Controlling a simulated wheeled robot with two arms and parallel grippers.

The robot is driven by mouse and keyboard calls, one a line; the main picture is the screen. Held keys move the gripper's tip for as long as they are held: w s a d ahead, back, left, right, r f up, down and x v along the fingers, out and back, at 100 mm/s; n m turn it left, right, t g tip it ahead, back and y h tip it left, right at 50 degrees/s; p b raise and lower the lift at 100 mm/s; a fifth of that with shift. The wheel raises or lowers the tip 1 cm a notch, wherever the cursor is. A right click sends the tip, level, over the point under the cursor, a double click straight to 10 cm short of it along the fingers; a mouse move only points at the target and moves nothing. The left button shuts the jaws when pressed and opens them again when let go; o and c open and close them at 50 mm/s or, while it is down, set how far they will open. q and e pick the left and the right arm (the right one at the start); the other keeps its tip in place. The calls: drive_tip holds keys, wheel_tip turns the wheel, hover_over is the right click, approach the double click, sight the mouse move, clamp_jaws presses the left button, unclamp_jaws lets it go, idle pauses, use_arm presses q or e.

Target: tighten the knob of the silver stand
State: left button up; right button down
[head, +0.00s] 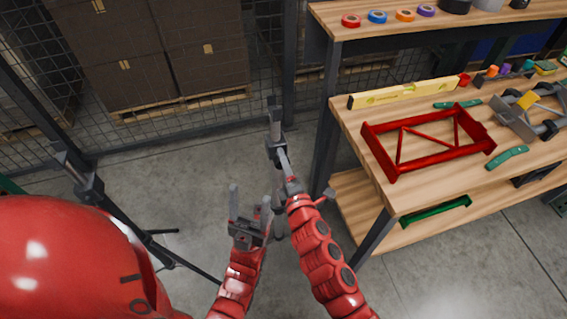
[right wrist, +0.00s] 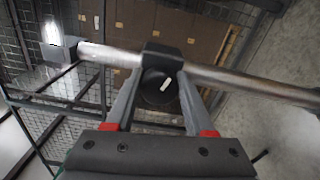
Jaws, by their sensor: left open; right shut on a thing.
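The silver stand (head: 275,124) rises in the middle of the head view, left of the workbench. In the right wrist view its silver pole (right wrist: 225,76) crosses the picture, with a dark collar (right wrist: 163,52) around it. The round black knob (right wrist: 158,90), with a white mark on its face, sits at this collar. My right gripper (right wrist: 160,82) is shut on the knob, one finger on each side. In the head view the right gripper (head: 283,165) is at the collar, and the knob is hidden. My left gripper (head: 250,208) is open and empty, lower and to the left.
A dark stand (head: 84,180) with spread legs is at the left. The wooden workbench (head: 400,203) at the right holds a red frame (head: 378,150), a yellow level (head: 405,92) and tools. Boxes (head: 115,60) stand behind the mesh fence. Floor between is clear.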

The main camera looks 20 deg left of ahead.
drive_tip(key=m, duration=0.6)
drive_tip(key=shift+f+m+b, duration=0.15)
drive_tip(key=shift+m+b, duration=0.15)
drive_tip(key=shift+b, duration=0.1)
drive_tip(key=m, duration=0.6)
drive_tip(key=shift+s+a+f+b, duration=0.1)
drive_tip(key=shift+b, duration=0.2)
drive_tip(key=shift+c, duration=1.3)
unclamp_jaws()
drive_tip(key=b+v, duration=0.2)
drive_tip(key=v, duration=1.5)
drive_tip(key=shift+s, duration=0.15)
